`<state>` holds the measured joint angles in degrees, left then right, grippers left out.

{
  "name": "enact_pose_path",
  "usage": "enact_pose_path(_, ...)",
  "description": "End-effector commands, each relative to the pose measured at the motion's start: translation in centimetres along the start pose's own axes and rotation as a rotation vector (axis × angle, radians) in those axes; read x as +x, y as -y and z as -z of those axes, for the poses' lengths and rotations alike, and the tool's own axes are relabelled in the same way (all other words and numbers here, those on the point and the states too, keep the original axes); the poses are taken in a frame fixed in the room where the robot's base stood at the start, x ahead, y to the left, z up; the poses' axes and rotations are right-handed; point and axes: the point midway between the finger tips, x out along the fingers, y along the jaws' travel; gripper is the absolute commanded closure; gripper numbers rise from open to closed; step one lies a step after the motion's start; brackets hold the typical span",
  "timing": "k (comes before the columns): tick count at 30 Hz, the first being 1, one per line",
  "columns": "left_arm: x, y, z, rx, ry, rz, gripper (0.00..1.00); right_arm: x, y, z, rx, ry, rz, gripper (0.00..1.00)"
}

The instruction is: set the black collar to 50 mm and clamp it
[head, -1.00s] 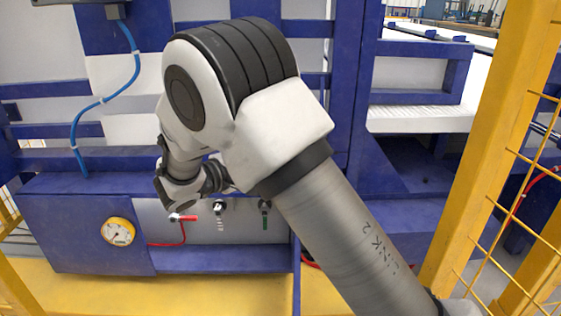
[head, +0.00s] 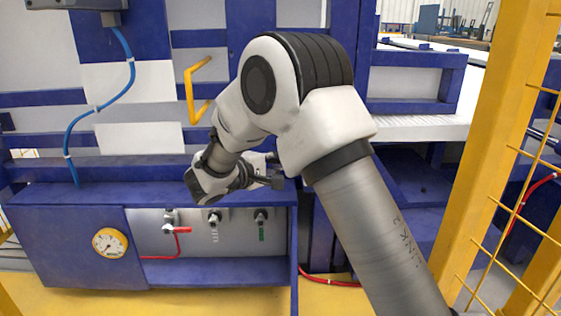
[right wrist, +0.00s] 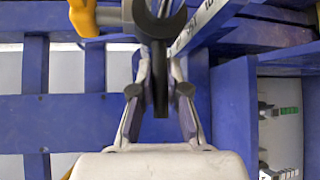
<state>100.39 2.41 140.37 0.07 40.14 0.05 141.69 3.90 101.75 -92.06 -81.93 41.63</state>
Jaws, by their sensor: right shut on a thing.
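I cannot tell whether this piece is the collar. A light strip with dark marks, like a scale (right wrist: 204,22), runs slantwise just right of the fork; contact between them cannot be judged. In the head view my right gripper (head: 268,182) is partly hidden by my wrist, in front of the blue frame. My left gripper is not in view.
A yellow bent handle (head: 196,90) stands on the frame behind my arm. A gauge (head: 110,242) and valves, one with a red lever (head: 183,230), sit below on the panel. A yellow post with mesh (head: 490,160) rises on the right. A blue hose (head: 120,90) hangs left.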

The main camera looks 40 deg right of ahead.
Motion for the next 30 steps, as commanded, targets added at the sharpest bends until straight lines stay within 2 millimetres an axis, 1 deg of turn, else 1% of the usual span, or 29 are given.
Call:
enact_pose_path(2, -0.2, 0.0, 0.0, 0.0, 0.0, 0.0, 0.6, 0.2, -0.1, 0.2, 0.0, 0.001, 0.001, 1.0)
enact_pose_path(5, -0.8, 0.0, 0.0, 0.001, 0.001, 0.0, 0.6, 1.1, -0.5, 1.1, 0.001, 0.001, 0.003, 1.0)
enact_pose_path(12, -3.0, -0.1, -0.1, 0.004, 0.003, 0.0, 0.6, 5.1, -1.8, 5.1, 0.002, 0.002, 0.002, 1.0)
enact_pose_path(15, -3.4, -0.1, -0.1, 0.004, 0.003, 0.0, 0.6, 6.3, -2.0, 6.4, 0.001, 0.001, 0.002, 1.0)
enact_pose_path(19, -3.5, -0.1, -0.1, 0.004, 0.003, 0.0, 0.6, 7.0, -2.0, 7.0, -0.001, 0.001, 0.001, 1.0)
enact_pose_path(26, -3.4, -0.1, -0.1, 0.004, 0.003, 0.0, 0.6, 7.0, -1.9, 7.0, -0.001, 0.001, 0.001, 1.0)
enact_pose_path(27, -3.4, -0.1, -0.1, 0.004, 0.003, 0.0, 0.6, 7.0, -1.9, 7.0, -0.001, 0.001, 0.001, 0.79)
enact_pose_path(28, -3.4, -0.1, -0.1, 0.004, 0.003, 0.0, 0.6, 7.0, -1.9, 7.0, -0.001, 0.001, 0.001, 0.68)
enact_pose_path(29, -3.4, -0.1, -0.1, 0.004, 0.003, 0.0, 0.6, 7.0, -1.9, 7.0, -0.001, 0.001, 0.001, 0.6)
enact_pose_path(30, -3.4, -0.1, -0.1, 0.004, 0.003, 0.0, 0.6, 7.0, -1.9, 7.0, -0.001, 0.0, 0.001, 0.6)
